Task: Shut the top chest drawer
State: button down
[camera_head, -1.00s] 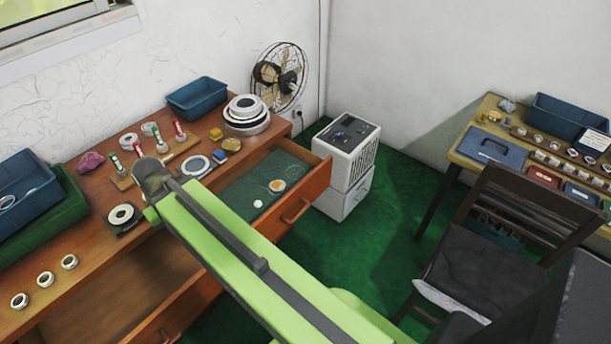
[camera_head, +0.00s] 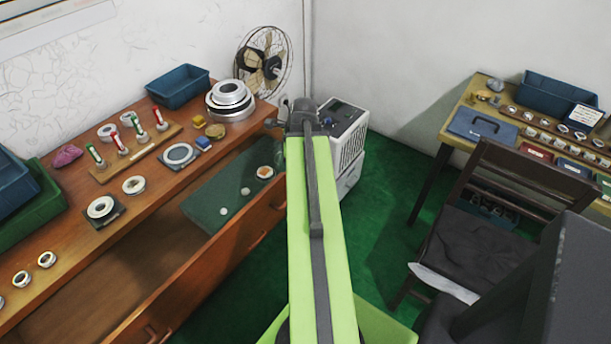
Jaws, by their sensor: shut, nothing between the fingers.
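The top chest drawer (camera_head: 222,262) stands open under the wooden chest top (camera_head: 72,205). Its wide brown front runs diagonally, with a handle (camera_head: 152,332) near the lower end. Inside are a bare brown floor and a green liner (camera_head: 212,198) bearing a ring with an orange centre (camera_head: 265,172) and two small white pieces. My green arm rises across the picture and hides the drawer's right end. My gripper (camera_head: 273,123) shows only as a small dark part beside the arm's end, near the drawer's far right corner. It is shut and empty; contact with the drawer cannot be told.
The chest top carries rings, a rack of red- and green-topped posts (camera_head: 134,148), stacked rings (camera_head: 230,98) and blue bins (camera_head: 178,87). A white cabinet (camera_head: 349,150) stands just beyond my arm. A dark chair (camera_head: 480,230) and second table (camera_head: 445,150) are right; green floor lies between.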

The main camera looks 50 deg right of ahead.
jog(key=s+d+m+t, duration=0.1)
jog(key=s+d+m, duration=0.7)
jog(key=s+d, duration=0.15)
jog(key=w+f+b, duration=0.8)
jog(key=f+b, duration=0.2)
jog(key=shift+h, duration=0.4)
